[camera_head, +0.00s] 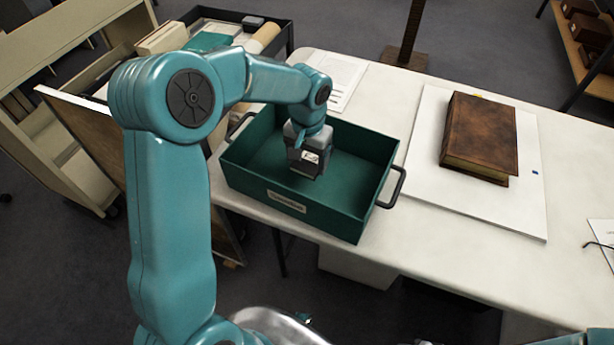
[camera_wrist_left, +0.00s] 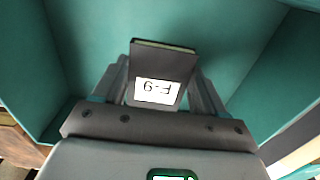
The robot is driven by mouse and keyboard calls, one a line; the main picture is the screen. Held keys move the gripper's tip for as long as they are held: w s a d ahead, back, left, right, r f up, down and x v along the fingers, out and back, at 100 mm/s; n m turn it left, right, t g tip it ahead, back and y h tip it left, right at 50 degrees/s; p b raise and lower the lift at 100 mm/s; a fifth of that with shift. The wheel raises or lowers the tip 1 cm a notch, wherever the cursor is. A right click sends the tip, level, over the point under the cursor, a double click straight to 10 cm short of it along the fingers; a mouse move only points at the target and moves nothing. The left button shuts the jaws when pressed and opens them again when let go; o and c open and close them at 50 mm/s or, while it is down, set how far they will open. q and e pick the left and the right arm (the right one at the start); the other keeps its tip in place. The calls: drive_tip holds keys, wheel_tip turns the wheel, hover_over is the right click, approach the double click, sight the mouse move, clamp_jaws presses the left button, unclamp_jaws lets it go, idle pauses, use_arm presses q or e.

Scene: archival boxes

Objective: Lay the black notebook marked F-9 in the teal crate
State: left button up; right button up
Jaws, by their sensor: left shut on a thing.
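The teal crate (camera_head: 262,192) stands on the white table, with a dark handle at each end and a label on its front wall. My left gripper (camera_head: 305,165) reaches down inside the crate and is shut on the black notebook (camera_head: 312,159). In the left wrist view the notebook (camera_wrist_left: 162,70) is between the fingers of my left gripper (camera_wrist_left: 162,88), its white F-9 label upside down toward the camera. Teal walls surround it there. I cannot tell whether the notebook touches the crate floor. My right gripper is not in view.
A thick brown book (camera_head: 483,135) lies on a white board (camera_head: 440,195) to the right of the crate. A printed sheet (camera_head: 345,80) lies behind the crate. A cart with boxes and papers (camera_head: 215,38) stands at the back left. Glasses (camera_head: 598,245) lie at the right.

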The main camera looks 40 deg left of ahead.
sight(307, 184)
use_arm(q)
wheel_tip(307, 184, down, 7)
drive_tip(key=shift+w+a+f, duration=0.1)
drive_tip(key=shift+a, duration=0.05)
drive_tip(key=o, duration=0.7)
drive_tip(key=shift+f+b, duration=0.1)
drive_tip(key=shift+b, duration=0.25)
drive_tip(key=shift+c, duration=0.2)
drive_tip(key=o, duration=0.4)
